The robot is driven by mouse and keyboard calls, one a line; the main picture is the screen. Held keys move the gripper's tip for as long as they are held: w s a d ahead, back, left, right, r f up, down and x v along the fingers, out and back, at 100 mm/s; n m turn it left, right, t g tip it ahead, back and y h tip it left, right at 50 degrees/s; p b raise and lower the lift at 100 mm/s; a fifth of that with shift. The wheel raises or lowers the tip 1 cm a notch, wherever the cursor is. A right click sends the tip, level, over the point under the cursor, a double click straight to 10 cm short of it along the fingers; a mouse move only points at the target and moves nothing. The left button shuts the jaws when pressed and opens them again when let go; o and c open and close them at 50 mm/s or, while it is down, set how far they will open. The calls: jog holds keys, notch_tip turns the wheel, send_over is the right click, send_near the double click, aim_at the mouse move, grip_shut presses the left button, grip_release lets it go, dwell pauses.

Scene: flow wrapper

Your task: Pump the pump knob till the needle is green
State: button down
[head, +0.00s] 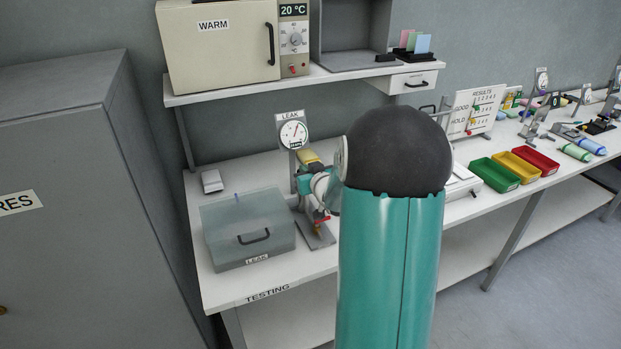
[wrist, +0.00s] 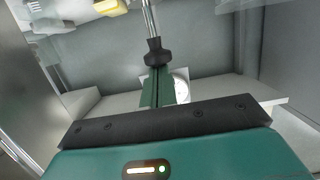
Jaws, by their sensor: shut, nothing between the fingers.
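The leak gauge (head: 293,132) stands upright on a post at the back of the bench. Its needle seems to point up and to the right; its colour zone is too small to tell. The pump's black knob (wrist: 156,53) sits on a shiny rod in the wrist view. My gripper (wrist: 158,72) is shut and empty, with its green fingers right at the knob. I cannot tell whether they touch. In the head view my arm hides much of the pump; its grey base (head: 319,239) shows below.
A clear-lidded leak box (head: 249,242) stands left of the pump, with a small white block (head: 212,181) behind it. A shelf (head: 300,79) with a warm oven (head: 222,45) hangs above. Green, yellow and red trays (head: 494,175) stand to the right.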

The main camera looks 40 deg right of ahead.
jog(key=v, duration=1)
jog(key=shift+r, duration=0.45)
dwell(0.4)
jog(key=s+a+r+g, duration=0.3)
jog(key=a+r+g, duration=0.15)
jog(key=a, duration=0.85)
jog(key=s+a+n+g+y, duration=0.3)
jog(key=s+a+g+y, duration=0.1)
jog(key=s+a, duration=1.2)
jog(key=shift+a+r, duration=0.45)
jog(key=shift+a, duration=0.35)
jog(key=shift+d+g, duration=0.2)
jog(key=shift+g, duration=0.05)
